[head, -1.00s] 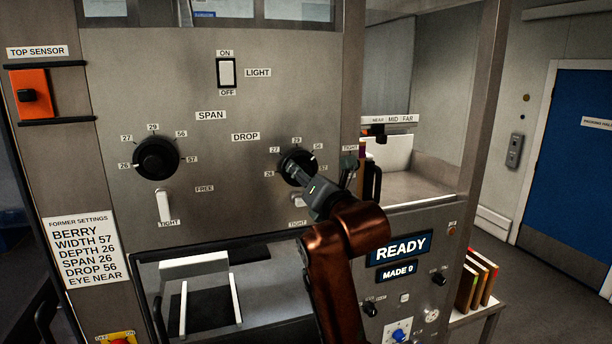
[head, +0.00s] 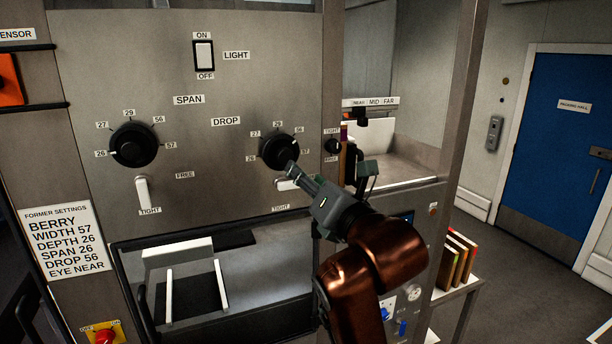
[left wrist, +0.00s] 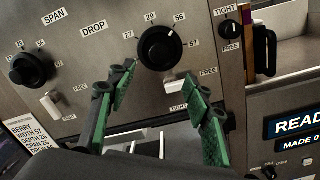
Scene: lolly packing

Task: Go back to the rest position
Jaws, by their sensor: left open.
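My left gripper (head: 330,170) comes up from the lower middle of the head view, in front of the panel below and right of the DROP knob (head: 278,152). In the left wrist view, its green fingers (left wrist: 160,76) are spread wide with nothing between them. The black DROP knob (left wrist: 160,48) stands beyond the fingertips, apart from them, and its white mark points towards 56. One finger partly covers the white lever below the knob. My right gripper is in neither view.
The metal panel also bears the SPAN knob (head: 133,145), a white lever (head: 142,191) under it and the LIGHT switch (head: 204,56). A settings card (head: 65,240) hangs at left. Coloured boards (head: 456,260) stand on a low shelf at right. Open floor lies before the blue door (head: 560,150).

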